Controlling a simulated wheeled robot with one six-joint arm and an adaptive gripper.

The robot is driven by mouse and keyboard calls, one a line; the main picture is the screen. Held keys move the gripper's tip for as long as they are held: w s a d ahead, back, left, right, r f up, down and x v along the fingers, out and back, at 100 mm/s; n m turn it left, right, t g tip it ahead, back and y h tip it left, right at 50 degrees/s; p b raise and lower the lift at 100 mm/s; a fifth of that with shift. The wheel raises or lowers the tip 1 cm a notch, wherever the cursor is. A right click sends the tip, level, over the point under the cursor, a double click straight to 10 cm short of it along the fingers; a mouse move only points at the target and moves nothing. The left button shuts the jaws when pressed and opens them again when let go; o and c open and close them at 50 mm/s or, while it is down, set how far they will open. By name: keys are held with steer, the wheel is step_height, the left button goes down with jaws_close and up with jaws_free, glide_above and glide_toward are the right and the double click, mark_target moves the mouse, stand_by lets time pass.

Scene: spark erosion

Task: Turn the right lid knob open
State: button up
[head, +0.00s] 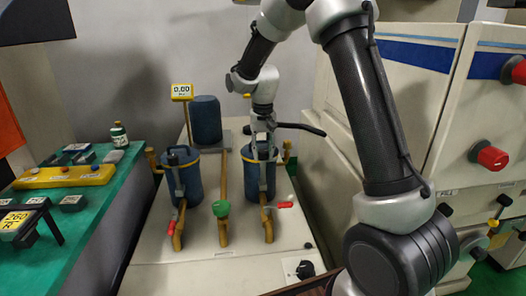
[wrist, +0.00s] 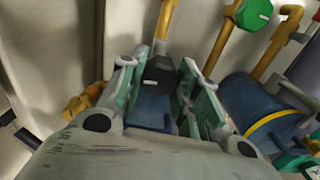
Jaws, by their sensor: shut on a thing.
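The right blue canister (head: 261,176) stands on the pale bench, upright, with a pipe and a red-handled valve at its front. My gripper (head: 262,142) points down onto its lid from above. In the wrist view my gripper (wrist: 158,82) has its two fingers on either side of the dark lid knob (wrist: 158,74) and is shut on it. Blue of the right canister shows below the knob. In the head view the fingers largely hide this knob, so its turn angle cannot be told.
The left blue canister (head: 182,178) stands beside it and also shows in the wrist view (wrist: 250,108). A green valve knob (head: 221,208) sits on a yellow pipe between them. A blue cylinder (head: 206,120) stands behind. A white cabinet (head: 400,85) bounds the right side.

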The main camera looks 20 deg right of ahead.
mark_target(263, 150)
steer(key=shift+m, duration=0.6)
steer(key=o, duration=1.1)
steer(key=shift+c, duration=0.2)
step_height(263, 150, up, 12)
